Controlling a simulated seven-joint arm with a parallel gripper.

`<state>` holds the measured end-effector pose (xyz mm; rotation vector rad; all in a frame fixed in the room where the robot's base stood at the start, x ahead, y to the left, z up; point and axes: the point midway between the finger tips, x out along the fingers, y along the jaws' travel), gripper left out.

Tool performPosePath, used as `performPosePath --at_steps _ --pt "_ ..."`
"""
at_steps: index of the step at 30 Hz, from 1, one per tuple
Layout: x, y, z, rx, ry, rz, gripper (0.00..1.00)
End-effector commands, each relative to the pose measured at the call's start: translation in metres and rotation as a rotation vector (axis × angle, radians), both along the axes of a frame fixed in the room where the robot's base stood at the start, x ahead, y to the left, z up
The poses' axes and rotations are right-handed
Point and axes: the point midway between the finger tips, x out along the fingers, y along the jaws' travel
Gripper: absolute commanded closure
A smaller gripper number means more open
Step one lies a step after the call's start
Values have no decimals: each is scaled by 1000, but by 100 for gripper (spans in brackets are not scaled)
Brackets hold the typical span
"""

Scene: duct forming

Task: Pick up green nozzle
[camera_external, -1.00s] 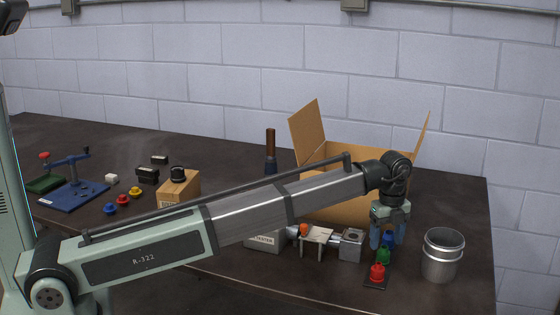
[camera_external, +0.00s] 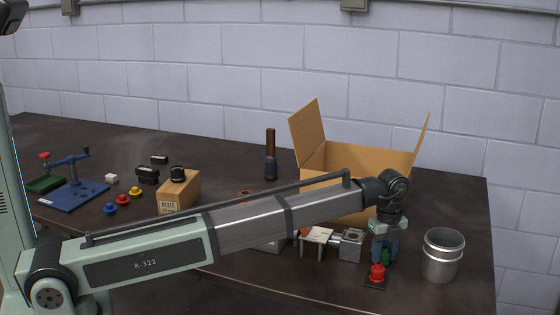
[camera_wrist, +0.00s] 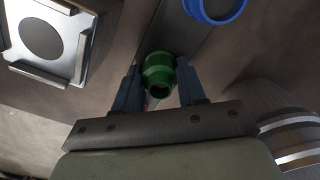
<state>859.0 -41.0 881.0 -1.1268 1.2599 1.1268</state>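The green nozzle (camera_wrist: 158,75) is between the two blue fingers of my gripper (camera_wrist: 158,68) in the wrist view, with its open end facing the camera. The fingers stand on either side of it, apart, close to its sides; contact is hard to make out. In the external view the green nozzle (camera_external: 385,257) shows low between the fingers of my gripper (camera_external: 384,258), just behind the red nozzle (camera_external: 377,273) on a dark strip. A blue ring-shaped part (camera_wrist: 215,8) shows at the top of the wrist view.
A metal cup (camera_external: 442,256) stands close to the right of my gripper. A grey square block (camera_external: 351,244) and a small stand (camera_external: 315,240) are to the left. An open cardboard box (camera_external: 350,170) is behind. Small coloured parts (camera_external: 123,199) lie far left.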

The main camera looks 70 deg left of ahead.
Motion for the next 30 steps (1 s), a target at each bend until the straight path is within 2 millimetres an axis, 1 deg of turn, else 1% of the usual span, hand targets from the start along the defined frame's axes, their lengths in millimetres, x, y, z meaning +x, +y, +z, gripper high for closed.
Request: performPosePath --at_steps 1,8,14,17,20,30 --pt "0 0 0 0 0 0 66" --pt "0 0 0 0 0 0 88" --pt "0 0 0 0 0 0 90" --pt "0 0 3 0 -1 0 90" --pt "1 0 13 0 -2 0 90" --pt "1 0 70 0 -3 0 90"
